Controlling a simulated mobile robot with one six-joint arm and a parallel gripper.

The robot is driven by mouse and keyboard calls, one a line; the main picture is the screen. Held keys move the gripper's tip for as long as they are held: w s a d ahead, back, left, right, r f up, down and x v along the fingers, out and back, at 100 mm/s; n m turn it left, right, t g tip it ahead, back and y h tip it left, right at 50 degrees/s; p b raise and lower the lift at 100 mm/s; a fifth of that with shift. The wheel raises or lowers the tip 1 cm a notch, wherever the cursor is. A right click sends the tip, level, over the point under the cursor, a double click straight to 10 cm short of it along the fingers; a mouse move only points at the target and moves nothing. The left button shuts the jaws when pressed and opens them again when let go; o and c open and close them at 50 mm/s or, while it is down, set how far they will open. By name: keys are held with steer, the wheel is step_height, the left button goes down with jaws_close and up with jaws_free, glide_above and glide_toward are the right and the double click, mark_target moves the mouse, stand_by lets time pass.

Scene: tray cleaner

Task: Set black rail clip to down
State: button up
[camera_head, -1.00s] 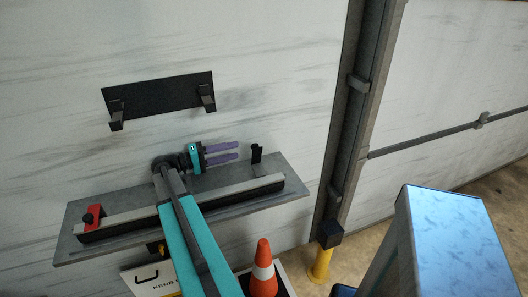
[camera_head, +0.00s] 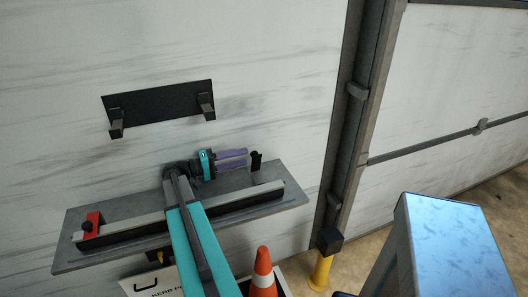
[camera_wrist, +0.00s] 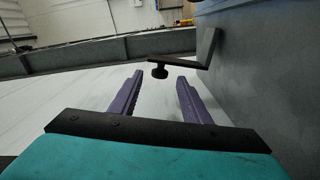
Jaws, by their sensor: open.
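The black rail clip (camera_head: 256,161) stands upright at the right end of the shelf's rail, its lower part running into a grey bracket. In the wrist view it shows as a dark angled plate (camera_wrist: 208,48) with a round black knob on its arm. My gripper (camera_head: 246,158) has two purple fingers, apart and empty, pointing right at the clip from its left side. In the wrist view the knob appears in line with the gap between the fingertips (camera_wrist: 159,80), seemingly just beyond them. Whether anything touches is unclear.
A grey shelf (camera_head: 75,255) carries a long black-fronted rail (camera_head: 150,229), with a red clip (camera_head: 92,222) at its left end. A black wall plate with two hooks (camera_head: 160,102) hangs above. An orange cone (camera_head: 263,275) stands below, right of my arm.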

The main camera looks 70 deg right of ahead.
mark_target(257, 167)
steer(key=p+x, duration=0.2)
steer(key=x, duration=0.8)
steer(key=shift+p, duration=0.3)
steer(key=shift+c, duration=0.4)
jaws_close()
